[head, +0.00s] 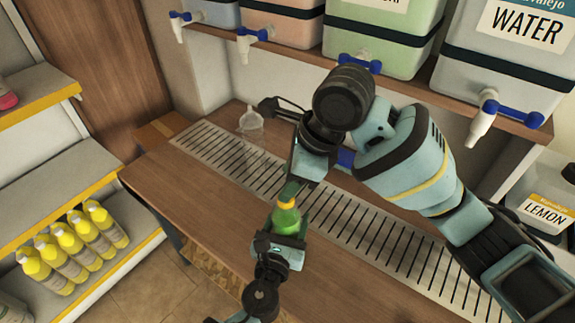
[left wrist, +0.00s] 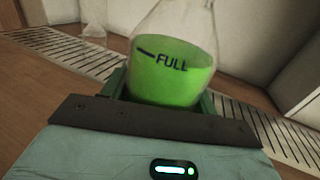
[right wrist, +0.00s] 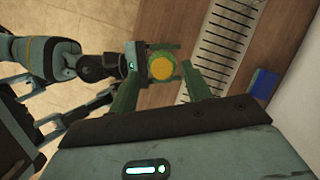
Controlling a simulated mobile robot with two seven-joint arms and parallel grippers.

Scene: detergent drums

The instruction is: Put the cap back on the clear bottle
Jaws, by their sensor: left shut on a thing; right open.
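The clear bottle (head: 288,221) holds green liquid and stands upright in my left gripper (head: 284,238), which is shut on it. In the left wrist view the bottle (left wrist: 172,78) shows a FULL mark at the liquid's level; its top is out of that view. The yellow cap (head: 286,194) sits at the top of the bottle; whether it is tight I cannot tell. My right gripper (right wrist: 160,66) is open just above, its fingers on either side of the cap (right wrist: 161,67) and seemingly apart from it. In the head view the right hand partly covers that area.
An empty clear bottle (head: 251,122) stands on the slotted drain grate (head: 222,152). Large drums with blue taps line the shelf behind, one marked WATER (head: 510,60). Yellow bottles (head: 70,245) stand on the left shelf. The wooden counter (head: 190,190) is bare left of my grippers.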

